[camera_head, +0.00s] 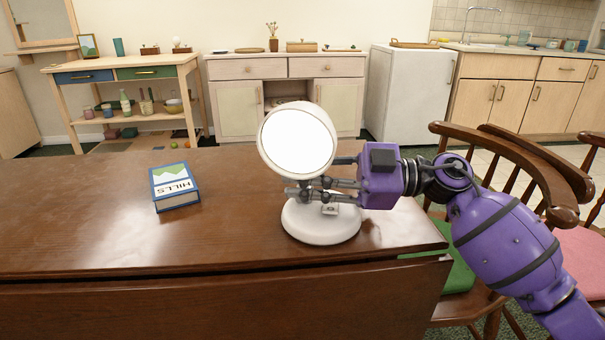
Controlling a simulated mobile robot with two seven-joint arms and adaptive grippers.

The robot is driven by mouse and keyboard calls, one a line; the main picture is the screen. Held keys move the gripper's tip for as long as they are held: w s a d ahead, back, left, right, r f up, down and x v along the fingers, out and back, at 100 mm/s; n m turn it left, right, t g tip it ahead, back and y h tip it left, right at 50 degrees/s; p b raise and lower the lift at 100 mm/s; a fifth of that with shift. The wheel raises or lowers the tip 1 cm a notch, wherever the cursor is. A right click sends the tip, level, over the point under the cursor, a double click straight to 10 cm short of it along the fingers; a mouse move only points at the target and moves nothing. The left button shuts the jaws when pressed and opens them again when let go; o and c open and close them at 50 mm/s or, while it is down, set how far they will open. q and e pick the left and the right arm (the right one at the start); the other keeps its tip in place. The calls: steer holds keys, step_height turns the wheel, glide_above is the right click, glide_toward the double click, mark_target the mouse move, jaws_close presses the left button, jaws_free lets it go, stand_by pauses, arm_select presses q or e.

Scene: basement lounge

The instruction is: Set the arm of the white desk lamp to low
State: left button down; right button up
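The white desk lamp (320,223) stands on the brown wooden table (110,225). Its round head (297,141) is lit and faces me, just above the round white base. The lamp's arm is mostly hidden behind the head and my gripper. My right gripper (308,188) comes in from the right, with its fingers at the lamp between head and base. One finger part runs behind the head's right edge. I cannot tell whether the fingers are closed on the lamp's arm or only beside it. My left gripper is not in view.
A blue book (174,187) lies left of the lamp. The rest of the tabletop is clear. Wooden chairs (520,170) stand at the table's right, one with a green cushion (462,262). A shelf table, sideboard (285,90), white fridge and kitchen counter line the back wall.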

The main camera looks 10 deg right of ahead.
jaws_close()
steer(key=shift+s+r+p, duration=0.1)
steer(key=shift+p, duration=0.25)
steer(key=shift+s+a+n+p, duration=0.1)
steer(key=shift+s+n+p, duration=0.2)
steer(key=shift+n+p, duration=0.6)
steer(key=shift+s+f+n+p, duration=0.15)
steer(key=shift+f+n+p, duration=0.3)
steer(key=shift+f+n, duration=0.05)
steer(key=shift+o, duration=1.5)
jaws_free()
